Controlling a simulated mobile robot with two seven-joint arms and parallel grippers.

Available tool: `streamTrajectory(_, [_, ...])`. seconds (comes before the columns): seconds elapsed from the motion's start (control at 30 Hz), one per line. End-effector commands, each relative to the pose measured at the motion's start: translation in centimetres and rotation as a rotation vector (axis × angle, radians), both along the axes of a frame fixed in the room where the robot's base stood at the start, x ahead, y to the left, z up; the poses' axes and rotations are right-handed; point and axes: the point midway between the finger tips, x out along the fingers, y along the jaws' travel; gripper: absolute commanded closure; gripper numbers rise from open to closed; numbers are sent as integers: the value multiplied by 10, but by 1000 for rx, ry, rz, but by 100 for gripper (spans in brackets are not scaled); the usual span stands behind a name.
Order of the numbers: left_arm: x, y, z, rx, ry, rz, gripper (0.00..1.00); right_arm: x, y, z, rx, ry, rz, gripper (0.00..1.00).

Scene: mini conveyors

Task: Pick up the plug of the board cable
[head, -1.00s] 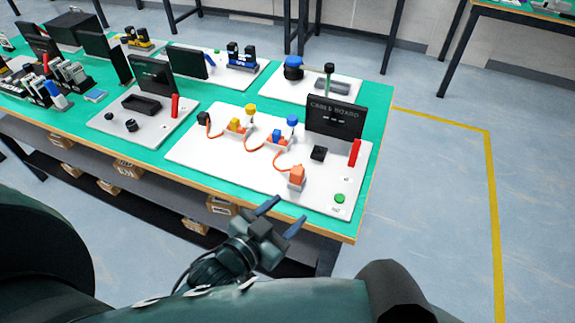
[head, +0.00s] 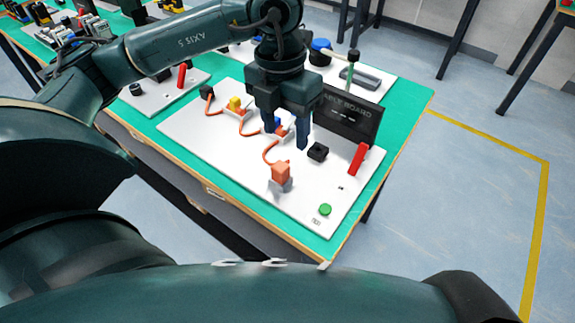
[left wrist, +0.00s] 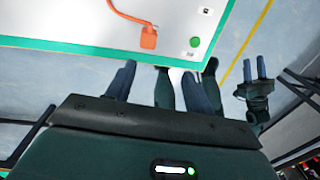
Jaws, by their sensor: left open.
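The orange plug (head: 281,172) of the board cable stands upright in a small grey holder (head: 283,186) on the white board. It also shows in the left wrist view (left wrist: 148,38). The orange cable (head: 264,153) runs from it past a blue clip and a yellow clip to a black block. My left gripper (head: 286,143) is open and empty, fingers pointing down, above the board and behind the plug; it partly hides the blue clip. In the left wrist view its open fingers (left wrist: 162,85) show below the plug. My right gripper (left wrist: 254,68) is open and empty, off the table.
The white board (head: 200,135) lies on the green table top (head: 415,105). A black sign (head: 345,118), a black block (head: 318,151), a red upright piece (head: 358,158) and a green button (head: 325,209) are on its right part. Free board surface lies in front of the cable.

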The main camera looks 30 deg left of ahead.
Motion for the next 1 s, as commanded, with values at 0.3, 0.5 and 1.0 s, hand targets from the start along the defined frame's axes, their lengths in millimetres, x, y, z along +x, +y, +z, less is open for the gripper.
streamTrajectory(0.3, [4, 17, -35, 74, -24, 38, 47, 0, 1, 2, 1, -6, 4, 64])
streamTrajectory(0.5, [4, 16, -66, 71, -26, 36, 47, 0, 0, 0, 1, -3, 4, 64])
streamTrajectory(1.0, [3, 16, -120, 69, -26, 37, 47, -1, -2, 1, -12, 4, 4, 64])
